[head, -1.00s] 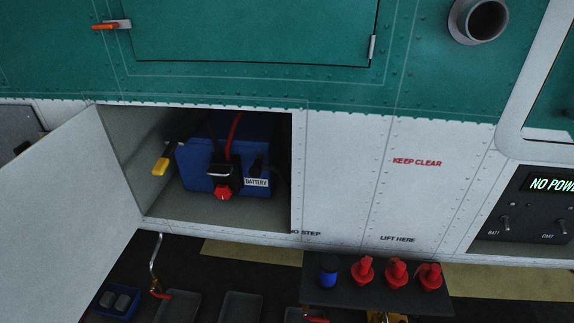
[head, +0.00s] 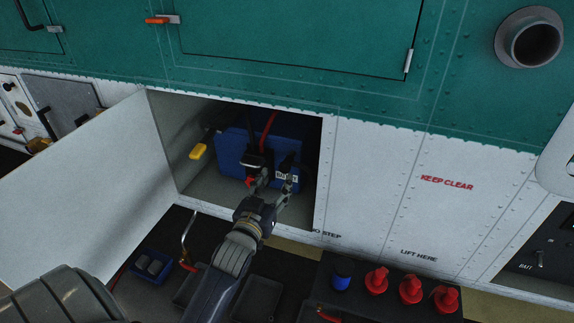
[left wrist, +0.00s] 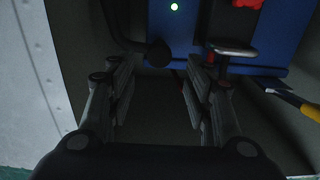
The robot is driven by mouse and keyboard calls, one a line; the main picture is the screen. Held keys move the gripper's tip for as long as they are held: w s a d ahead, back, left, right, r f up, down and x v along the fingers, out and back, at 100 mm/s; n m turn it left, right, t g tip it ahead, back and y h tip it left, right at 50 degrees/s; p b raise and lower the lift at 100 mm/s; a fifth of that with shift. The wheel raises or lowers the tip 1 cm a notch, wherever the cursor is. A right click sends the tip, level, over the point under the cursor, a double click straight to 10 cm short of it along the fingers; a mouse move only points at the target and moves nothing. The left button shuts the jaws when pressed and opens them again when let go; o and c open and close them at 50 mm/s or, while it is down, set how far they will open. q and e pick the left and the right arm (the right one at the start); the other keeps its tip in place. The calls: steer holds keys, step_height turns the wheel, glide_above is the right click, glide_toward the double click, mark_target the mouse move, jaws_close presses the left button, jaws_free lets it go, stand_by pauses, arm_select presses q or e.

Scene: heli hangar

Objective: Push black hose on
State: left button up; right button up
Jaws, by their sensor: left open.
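The blue battery (head: 232,150) sits in the open white bay; its label is partly covered by my gripper. A black hose is at its right side in the head view, dark and hard to make out. In the left wrist view the black hose (left wrist: 158,53) ends in a rounded tip in front of the blue battery (left wrist: 185,30). My left gripper (head: 277,176) is open and reaches into the bay, with its fingers (left wrist: 158,75) on either side below that tip. I see nothing held between them. My right gripper is not in view.
A black plug with a red knob (head: 250,181) is close left of my gripper. A yellow-handled tool (head: 198,151) is at the bay's left wall. The open door (head: 90,190) stands left. Below, a shelf (head: 330,285) carries one blue cap and several red ones.

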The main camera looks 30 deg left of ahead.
mark_target(284, 169)
arm_select(q)
steer(key=p+x, duration=0.1)
steer(key=x, duration=0.6)
steer(key=shift+w, duration=0.25)
